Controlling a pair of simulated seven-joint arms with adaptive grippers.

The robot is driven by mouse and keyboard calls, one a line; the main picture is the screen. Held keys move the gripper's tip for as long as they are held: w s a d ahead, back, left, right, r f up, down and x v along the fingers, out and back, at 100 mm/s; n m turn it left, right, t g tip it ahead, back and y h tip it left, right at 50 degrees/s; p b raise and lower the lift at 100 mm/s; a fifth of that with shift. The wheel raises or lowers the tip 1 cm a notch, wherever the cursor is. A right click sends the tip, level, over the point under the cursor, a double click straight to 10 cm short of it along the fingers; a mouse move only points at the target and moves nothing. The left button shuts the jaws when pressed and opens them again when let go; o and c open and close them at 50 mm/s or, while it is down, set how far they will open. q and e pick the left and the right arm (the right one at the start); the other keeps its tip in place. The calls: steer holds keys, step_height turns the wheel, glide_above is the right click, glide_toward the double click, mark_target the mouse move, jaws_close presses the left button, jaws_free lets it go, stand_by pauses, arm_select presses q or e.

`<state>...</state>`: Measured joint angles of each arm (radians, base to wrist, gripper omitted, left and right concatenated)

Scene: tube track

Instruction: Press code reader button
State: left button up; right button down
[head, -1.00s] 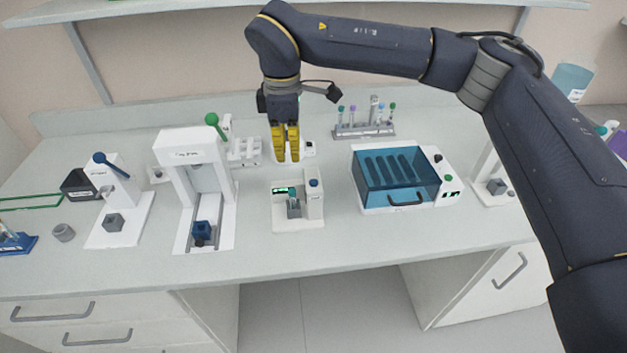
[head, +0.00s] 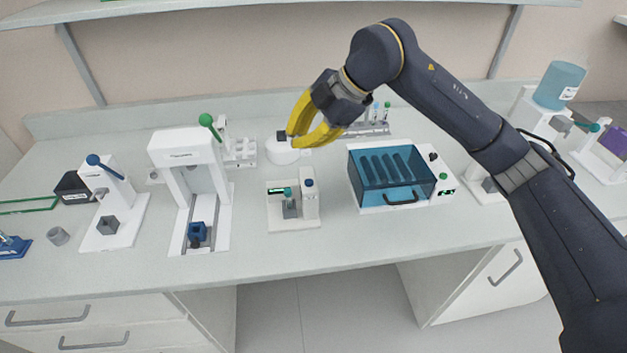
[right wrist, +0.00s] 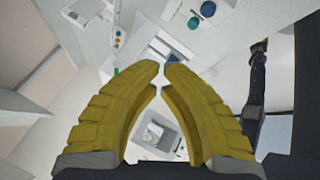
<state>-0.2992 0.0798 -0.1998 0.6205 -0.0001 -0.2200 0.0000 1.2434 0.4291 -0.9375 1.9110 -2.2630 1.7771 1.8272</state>
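The code reader, taken to be the small white device (head: 280,222) in the middle of the bench, has a small dark screen with green on its left side. A blue button (head: 309,183) tops its right post. A teal-capped tube with a grey block sits in its middle. My right gripper (head: 293,141) is above and behind the device, tilted, with its yellow fingers pointing left and down. Its fingertips (right wrist: 161,66) come together with nothing between them. It does not touch the button. My left gripper is out of view.
A blue-lidded box (head: 393,178) stands right of the reader. A tube rack (head: 375,129) and a round white device (head: 281,152) are behind. The bench front is clear.

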steer(key=shift+f, duration=0.15)
stand_by(0.4)
glide_above(302, 184)
steer(key=shift+w+f, duration=0.1)
steer(key=shift+f, duration=4.15)
steer(key=shift+f, duration=0.9)
steer(key=shift+r, duration=0.95)
steer(key=shift+r, duration=0.1)
steer(key=shift+r, duration=2.35)
